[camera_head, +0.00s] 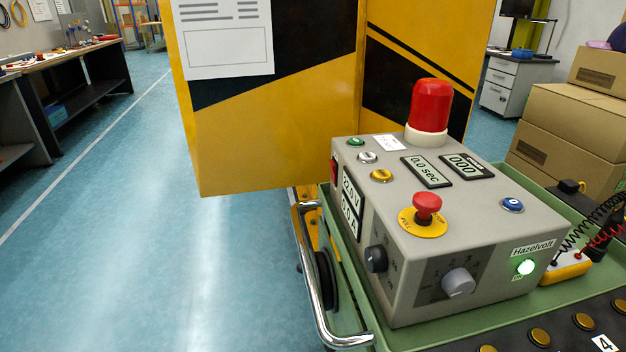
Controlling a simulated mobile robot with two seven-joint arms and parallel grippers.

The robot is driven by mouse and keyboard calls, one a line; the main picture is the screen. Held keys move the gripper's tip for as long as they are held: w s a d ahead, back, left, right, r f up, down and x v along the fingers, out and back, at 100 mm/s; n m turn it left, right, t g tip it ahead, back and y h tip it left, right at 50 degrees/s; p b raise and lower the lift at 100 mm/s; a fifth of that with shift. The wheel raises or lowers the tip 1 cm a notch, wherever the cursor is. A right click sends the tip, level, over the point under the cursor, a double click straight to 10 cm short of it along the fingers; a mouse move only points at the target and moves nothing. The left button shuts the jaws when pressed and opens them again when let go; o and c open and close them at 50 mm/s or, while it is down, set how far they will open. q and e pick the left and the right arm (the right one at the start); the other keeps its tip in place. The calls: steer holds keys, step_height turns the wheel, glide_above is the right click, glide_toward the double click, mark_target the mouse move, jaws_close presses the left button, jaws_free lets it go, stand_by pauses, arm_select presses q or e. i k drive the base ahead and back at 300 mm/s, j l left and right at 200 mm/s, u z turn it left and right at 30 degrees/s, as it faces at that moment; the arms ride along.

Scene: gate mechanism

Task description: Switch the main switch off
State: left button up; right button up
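A grey control box (400,285) marked Hazelvolt stands on a green cart at the right. A small red part (333,172) on its left side, seen edge-on, may be the main switch; its position is hard to tell. A lamp (526,267) on the front glows green. The top carries a red emergency button (427,205) on a yellow ring, several small buttons and a red beacon (430,108). Neither of my grippers is in view.
A chrome handle (318,285) runs along the cart's left side. A yellow and black panel (270,140) stands behind the box. Cardboard boxes (570,120) are at the right. A yellow device (566,268) with cables sits beside the box. The blue floor at the left is clear.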

mark_target(334, 168)
steer(key=i+j, duration=0.25)
steer(key=j, duration=0.15)
steer(key=i+j+z, duration=0.1)
steer(key=i+j, duration=0.35)
steer(key=j, duration=0.3)
steer(key=i+j+z, duration=0.1)
steer(key=j, duration=0.3)
steer(key=i+j, duration=0.35)
steer(key=j+z, duration=0.05)
